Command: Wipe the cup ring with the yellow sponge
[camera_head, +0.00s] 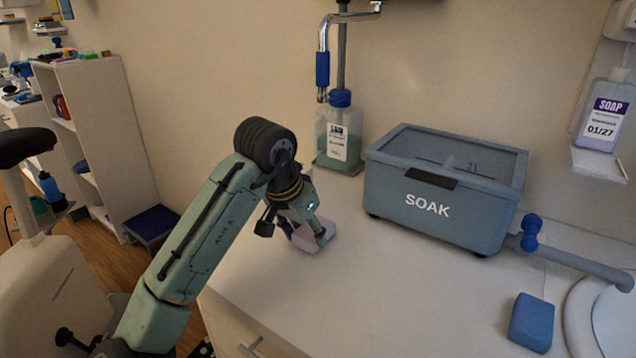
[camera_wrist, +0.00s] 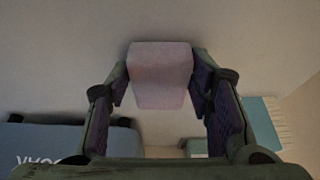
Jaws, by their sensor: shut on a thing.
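My gripper (camera_head: 310,232) is over the left part of the white counter, pointing down. It is shut on a pale pink sponge-like block (camera_wrist: 161,75), which sits between the fingers in the wrist view. The block also shows in the head view (camera_head: 322,238), at or just above the counter top; I cannot tell whether it touches. A blue sponge (camera_head: 532,322) lies on the counter at the right front. No yellow sponge shows in either view. I see no cup ring; part of the counter is hidden by my arm and the block.
A grey-blue SOAK box (camera_head: 440,200) stands right of my gripper. A labelled bottle (camera_head: 339,140) with teal liquid stands behind, under a tap pipe. A pipe with a blue valve (camera_head: 531,232) and a round basin rim (camera_head: 580,315) are at the right. The counter's middle front is clear.

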